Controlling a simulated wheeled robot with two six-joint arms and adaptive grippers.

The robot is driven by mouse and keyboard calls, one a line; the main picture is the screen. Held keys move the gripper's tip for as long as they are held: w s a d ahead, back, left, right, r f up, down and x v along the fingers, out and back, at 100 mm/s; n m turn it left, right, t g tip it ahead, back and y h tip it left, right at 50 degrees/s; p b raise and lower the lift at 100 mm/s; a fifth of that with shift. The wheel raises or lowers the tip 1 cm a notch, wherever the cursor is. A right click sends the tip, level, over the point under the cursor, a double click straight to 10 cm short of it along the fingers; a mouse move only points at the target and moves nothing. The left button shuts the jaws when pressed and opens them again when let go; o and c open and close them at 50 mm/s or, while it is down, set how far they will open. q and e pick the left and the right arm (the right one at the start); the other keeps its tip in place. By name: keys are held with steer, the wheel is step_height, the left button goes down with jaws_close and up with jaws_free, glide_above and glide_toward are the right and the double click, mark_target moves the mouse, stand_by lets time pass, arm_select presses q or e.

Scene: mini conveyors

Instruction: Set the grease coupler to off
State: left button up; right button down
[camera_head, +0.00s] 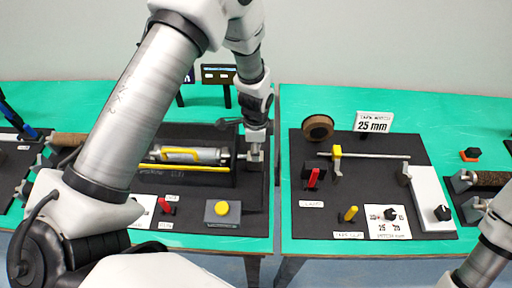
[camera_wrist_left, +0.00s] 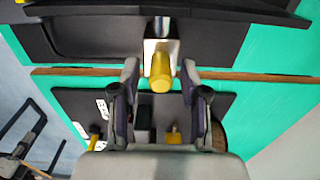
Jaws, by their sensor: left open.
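The part I take for the grease coupler is a metal block with a yellow-tipped round handle (camera_wrist_left: 161,75) in the left wrist view. In the head view its metal block (camera_head: 254,158) is at the right end of a silver cylinder (camera_head: 190,155) on the left black board. My left gripper (camera_wrist_left: 160,68) is open, with one finger on each side of the yellow handle. In the left wrist view, gaps show between handle and fingers, and contact is not visible. In the head view the gripper (camera_head: 257,140) points down just above the block and hides the handle. My right gripper is out of view.
The right board (camera_head: 310,225) holds a rod, levers and knobs. A gap separates the two green tables.

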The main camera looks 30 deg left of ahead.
arm_select(q)
steer(key=shift+w+d, duration=0.15)
steer(key=shift+d, duration=0.1)
steer(key=shift+r, duration=0.3)
step_height(320, 180, up, 11)
steer(key=shift+r, duration=0.15)
steer(key=shift+a, duration=0.1)
steer(key=shift+c, duration=0.4)
